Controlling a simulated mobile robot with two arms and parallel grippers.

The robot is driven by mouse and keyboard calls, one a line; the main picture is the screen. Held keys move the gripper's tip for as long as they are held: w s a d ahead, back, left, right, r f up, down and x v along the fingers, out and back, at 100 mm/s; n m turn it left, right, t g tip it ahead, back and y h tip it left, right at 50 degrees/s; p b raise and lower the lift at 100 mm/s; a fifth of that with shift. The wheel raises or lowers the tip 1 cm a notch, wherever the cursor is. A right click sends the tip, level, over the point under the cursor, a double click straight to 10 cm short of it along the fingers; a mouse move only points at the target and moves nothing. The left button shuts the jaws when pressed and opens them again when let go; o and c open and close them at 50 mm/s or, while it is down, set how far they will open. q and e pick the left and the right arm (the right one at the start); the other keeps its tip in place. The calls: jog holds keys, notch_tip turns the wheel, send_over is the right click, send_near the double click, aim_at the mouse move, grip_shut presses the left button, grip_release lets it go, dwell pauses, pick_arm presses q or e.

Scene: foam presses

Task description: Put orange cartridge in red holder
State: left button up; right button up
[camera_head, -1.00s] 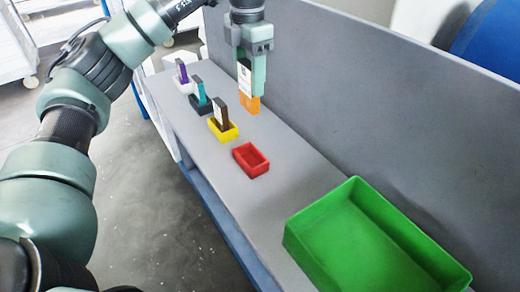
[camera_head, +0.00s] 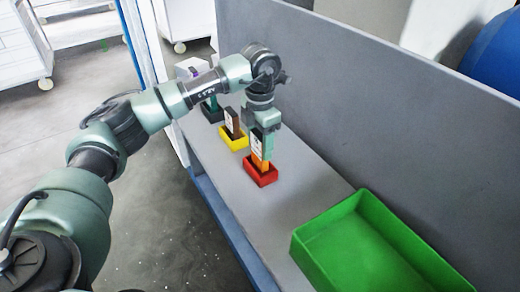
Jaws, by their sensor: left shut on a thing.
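The orange cartridge (camera_head: 258,162) is upright, with a white label on its side. Its lower end is at the red holder (camera_head: 263,180) and seems to be inside the opening; how deep it sits I cannot tell. My left gripper (camera_head: 262,143) points down and is shut on the upper part of the cartridge. The red holder stands on the grey bench and is partly covered by the cartridge. My right gripper is not in view.
A yellow holder (camera_head: 236,143) with a brown cartridge (camera_head: 232,120) stands just behind the red one. A dark holder (camera_head: 211,114) is farther back, partly behind my arm. A large green bin (camera_head: 330,220) is at the right front. A grey wall (camera_head: 380,95) runs along the bench.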

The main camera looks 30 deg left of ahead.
aim_at(260, 152)
pick_arm(q)
notch_tip(260, 152, down, 3)
jog(key=shift+r, duration=0.2)
jog(key=shift+f, duration=0.25)
jog(key=o, duration=1.4)
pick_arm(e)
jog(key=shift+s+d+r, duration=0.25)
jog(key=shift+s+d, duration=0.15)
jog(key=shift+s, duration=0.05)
pick_arm(q)
jog(key=shift+r, duration=0.25)
notch_tip(260, 152, up, 10)
jog(key=shift+r+b, duration=0.25)
jog(key=shift+b, duration=1)
jog(key=shift+r, duration=0.65)
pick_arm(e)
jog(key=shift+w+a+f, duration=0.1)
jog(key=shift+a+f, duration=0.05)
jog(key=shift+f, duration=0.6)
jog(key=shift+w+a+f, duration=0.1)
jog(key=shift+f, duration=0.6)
